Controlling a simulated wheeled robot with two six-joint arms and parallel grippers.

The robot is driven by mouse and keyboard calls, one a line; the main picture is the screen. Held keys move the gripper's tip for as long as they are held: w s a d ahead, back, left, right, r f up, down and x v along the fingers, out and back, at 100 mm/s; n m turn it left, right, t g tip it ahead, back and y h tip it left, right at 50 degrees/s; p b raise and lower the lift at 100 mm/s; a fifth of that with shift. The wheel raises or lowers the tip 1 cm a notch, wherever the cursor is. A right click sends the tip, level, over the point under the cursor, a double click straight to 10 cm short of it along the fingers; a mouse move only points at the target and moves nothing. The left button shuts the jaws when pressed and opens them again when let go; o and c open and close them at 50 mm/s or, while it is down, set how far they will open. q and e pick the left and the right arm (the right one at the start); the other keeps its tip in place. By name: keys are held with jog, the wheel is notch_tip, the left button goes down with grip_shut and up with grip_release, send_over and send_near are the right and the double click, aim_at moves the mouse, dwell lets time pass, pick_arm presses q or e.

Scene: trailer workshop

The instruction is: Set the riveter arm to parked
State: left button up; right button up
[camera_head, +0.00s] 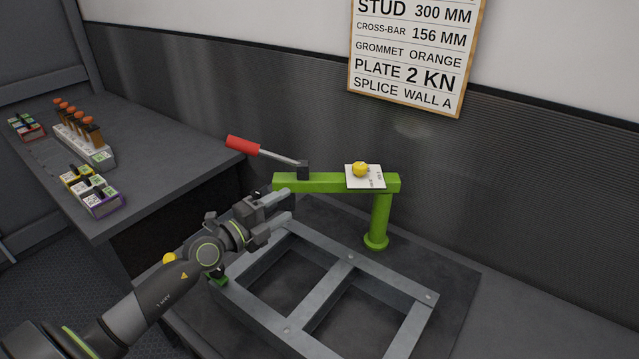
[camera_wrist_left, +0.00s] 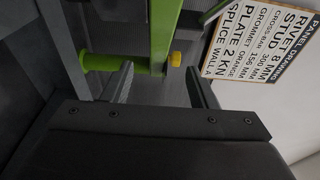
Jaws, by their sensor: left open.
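The riveter arm (camera_head: 325,184) is a green horizontal bar on a green post (camera_head: 380,222), standing at the far right corner of a grey frame. A black block and a red-handled lever (camera_head: 243,145) are at its left end. A white label plate and a yellow knob (camera_head: 361,169) sit on top near the post. My left gripper (camera_head: 284,204) is open, just below and in front of the bar's left end. In the left wrist view the green bar (camera_wrist_left: 164,28) and yellow knob (camera_wrist_left: 175,60) show beyond the open fingers (camera_wrist_left: 160,82). I cannot tell whether the fingers touch the bar.
The grey metal frame (camera_head: 340,275) lies on a dark mat below the arm. A side bench (camera_head: 150,185) at left holds colored boxes and a rack (camera_head: 84,142) of orange-topped items. A wall sign (camera_head: 416,55) hangs behind. Space right of the post looks clear.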

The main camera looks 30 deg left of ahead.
aim_at(315, 188)
pick_arm(q)
jog(key=b+x, duration=0.1)
jog(key=x, duration=1.1)
jog(key=shift+w, duration=0.15)
grip_shut()
